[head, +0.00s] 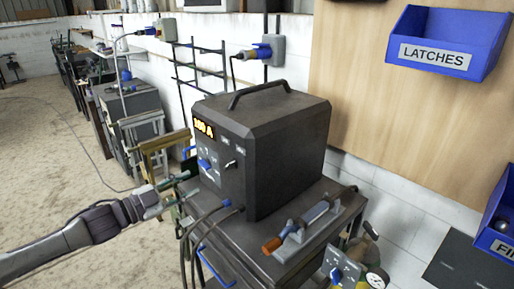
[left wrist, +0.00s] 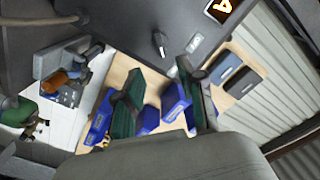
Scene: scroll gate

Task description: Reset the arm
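My left arm comes in from the left in the head view. Its gripper (head: 178,189) is beside the front of a dark welding machine (head: 285,150), near the panel's lower left. The panel has a lit orange display (head: 204,128), a blue knob (head: 205,163) and a small switch (head: 230,164). In the left wrist view the green-padded fingers of the gripper (left wrist: 165,98) stand apart with nothing between them. The machine's panel (left wrist: 135,25) fills the top, with a knob (left wrist: 159,44) close ahead. Whether a fingertip touches the panel cannot be told. My right gripper does not show.
Cables hang at the cart's front. A blue LATCHES bin (head: 447,42) is on the wooden board (head: 350,70). Open floor (head: 60,160) lies left.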

